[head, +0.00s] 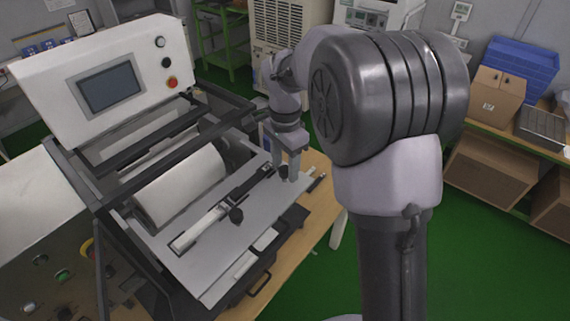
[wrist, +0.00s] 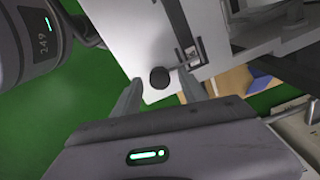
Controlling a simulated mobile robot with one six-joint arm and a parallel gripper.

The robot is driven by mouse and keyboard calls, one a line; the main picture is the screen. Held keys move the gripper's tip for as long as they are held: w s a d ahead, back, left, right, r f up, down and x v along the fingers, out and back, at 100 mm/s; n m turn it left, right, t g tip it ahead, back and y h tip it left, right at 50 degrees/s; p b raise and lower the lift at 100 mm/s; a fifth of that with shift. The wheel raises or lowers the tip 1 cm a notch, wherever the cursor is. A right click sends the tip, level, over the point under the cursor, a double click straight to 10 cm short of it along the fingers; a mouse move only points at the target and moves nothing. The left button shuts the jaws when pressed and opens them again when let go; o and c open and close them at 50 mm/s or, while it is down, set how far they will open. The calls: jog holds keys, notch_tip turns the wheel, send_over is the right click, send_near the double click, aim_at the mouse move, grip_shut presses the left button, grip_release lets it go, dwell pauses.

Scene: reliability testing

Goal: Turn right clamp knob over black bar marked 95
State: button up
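The right clamp knob (head: 284,171), round and black, sits at the right end of the clamp bar on the machine's grey plate. In the wrist view the knob (wrist: 160,78) appears between and just beyond my fingertips; contact is not visible. My gripper (head: 291,172) points down over that end with its fingers apart; it is open in the wrist view (wrist: 158,88). The black bar (head: 252,184) runs along the plate; its marking 95 is not legible. A second black knob (head: 236,215) sits farther left on the clamp bar.
A white roll (head: 180,187) lies behind the plate (head: 215,258). A control panel with a screen (head: 108,88) rises above it. A wooden table (head: 318,210) supports the machine. Cardboard boxes (head: 492,165) stand on shelving at right; green floor is open between.

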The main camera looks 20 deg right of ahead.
aim_at(285, 169)
notch_tip(285, 169, up, 17)
jog(key=p, duration=0.3)
jog(key=shift+r, duration=0.2)
jog(key=s+a+r+n+t+y, duration=0.1)
jog(key=s+a+n+t, duration=0.3)
jog(key=s, duration=0.7)
jog(key=s+n+t+y, duration=0.1)
jog(key=s+n+t, duration=0.3)
jog(key=s, duration=0.6)
jog(key=s+f+g+b, duration=0.1)
jog(key=s+f+b, duration=0.1)
jog(key=f+b, duration=1.2)
jog(key=s+f+n+g+b, duration=0.1)
jog(key=s+f+b, duration=0.1)
jog(key=f+b, duration=1.2)
notch_tip(285, 169, down, 5)
jog(key=shift+r, duration=0.1)
